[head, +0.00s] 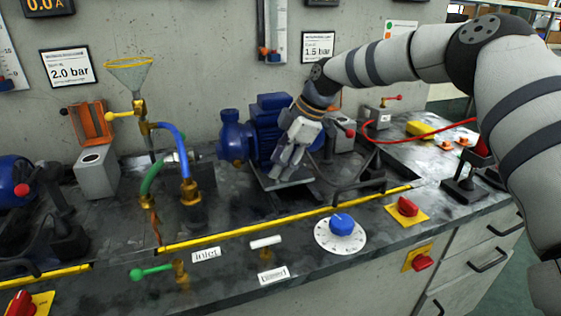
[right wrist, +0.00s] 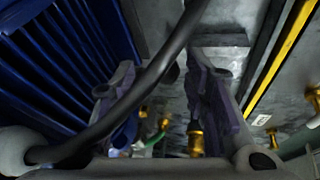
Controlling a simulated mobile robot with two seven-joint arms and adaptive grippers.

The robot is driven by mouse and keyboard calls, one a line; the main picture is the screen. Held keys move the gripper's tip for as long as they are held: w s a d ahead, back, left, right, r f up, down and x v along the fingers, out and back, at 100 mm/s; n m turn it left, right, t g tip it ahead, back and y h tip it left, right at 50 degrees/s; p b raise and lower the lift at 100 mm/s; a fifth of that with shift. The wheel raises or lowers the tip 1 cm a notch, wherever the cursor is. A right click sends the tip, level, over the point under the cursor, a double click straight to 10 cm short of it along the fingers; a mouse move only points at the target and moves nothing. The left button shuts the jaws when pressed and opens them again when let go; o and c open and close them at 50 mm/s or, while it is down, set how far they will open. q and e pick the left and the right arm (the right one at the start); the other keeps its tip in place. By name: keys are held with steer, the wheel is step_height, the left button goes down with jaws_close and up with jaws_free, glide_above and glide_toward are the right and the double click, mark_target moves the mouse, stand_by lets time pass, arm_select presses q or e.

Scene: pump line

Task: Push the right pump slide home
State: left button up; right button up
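The right pump (head: 262,132) is a blue motor-and-pump unit in the middle of the head view. It stands on a dark slide plate (head: 268,184) in the bench top. A black bar handle (head: 358,187) is at the right of the plate. My right gripper (head: 285,168) points down beside the pump, over the plate. In the right wrist view its two fingers (right wrist: 165,112) are apart, with the blue ribbed motor (right wrist: 75,50) to the left. A black cable or bar (right wrist: 135,100) crosses that view; I cannot tell if it touches the fingers. My left gripper is not seen.
A yellow strip (head: 290,222) runs along the bench front. A white dial with a blue knob (head: 341,228) and a red switch (head: 407,207) are in front. Brass fittings with green and blue hoses (head: 172,135) stand left of the pump. A red cable (head: 425,137) lies behind right.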

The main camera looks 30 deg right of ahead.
steer(key=shift+s+r, duration=0.1)
steer(key=v, duration=1.1)
steer(key=shift+d+r, duration=0.15)
steer(key=shift+r, duration=0.2)
steer(key=shift+s, duration=0.15)
